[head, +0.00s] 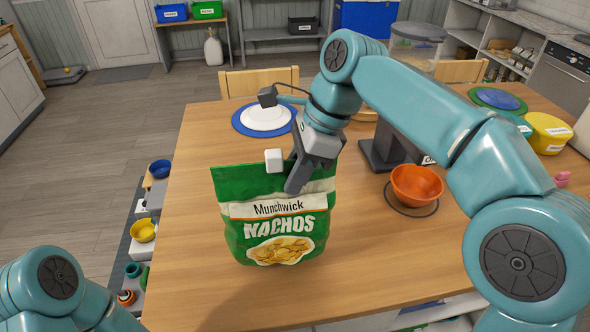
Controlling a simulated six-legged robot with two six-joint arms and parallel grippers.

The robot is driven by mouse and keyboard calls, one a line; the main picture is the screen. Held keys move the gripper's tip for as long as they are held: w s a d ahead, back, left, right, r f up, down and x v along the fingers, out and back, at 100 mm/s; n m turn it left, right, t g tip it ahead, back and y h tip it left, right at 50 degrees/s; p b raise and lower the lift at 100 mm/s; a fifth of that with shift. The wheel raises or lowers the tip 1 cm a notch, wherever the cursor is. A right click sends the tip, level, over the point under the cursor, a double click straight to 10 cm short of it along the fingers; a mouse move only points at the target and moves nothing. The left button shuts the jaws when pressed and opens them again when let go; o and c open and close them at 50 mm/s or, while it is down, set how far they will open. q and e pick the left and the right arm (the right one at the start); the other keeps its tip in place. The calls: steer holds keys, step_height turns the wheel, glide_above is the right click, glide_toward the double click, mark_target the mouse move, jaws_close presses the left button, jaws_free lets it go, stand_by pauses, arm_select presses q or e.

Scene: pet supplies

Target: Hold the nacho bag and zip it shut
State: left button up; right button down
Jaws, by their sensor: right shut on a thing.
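The green nacho bag (276,222), labelled Munchwick Nachos, stands upright on the table near its left front part, its printed face toward me. A small white block (274,160), which looks like the zip's slider, sits at the bag's top edge, right of the middle. My right gripper (290,177) reaches down to the top edge from behind and to the right, shut on the white block. Its grey finger covers part of the bag's upper right. How far the zip is closed cannot be told. My left gripper is out of view; only my left arm shows at bottom left.
A wooden table (392,262) carries an orange bowl (417,183) to the right, a blue plate with a white one (265,117) behind the bag, and a grey dispenser (383,150). The tabletop left and front of the bag is clear.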

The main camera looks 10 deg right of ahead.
mark_target(278, 215)
step_height(278, 215, down, 3)
steer(key=shift+f+b, duration=0.15)
steer(key=shift+b, duration=0.85)
steer(key=shift+f, duration=0.15)
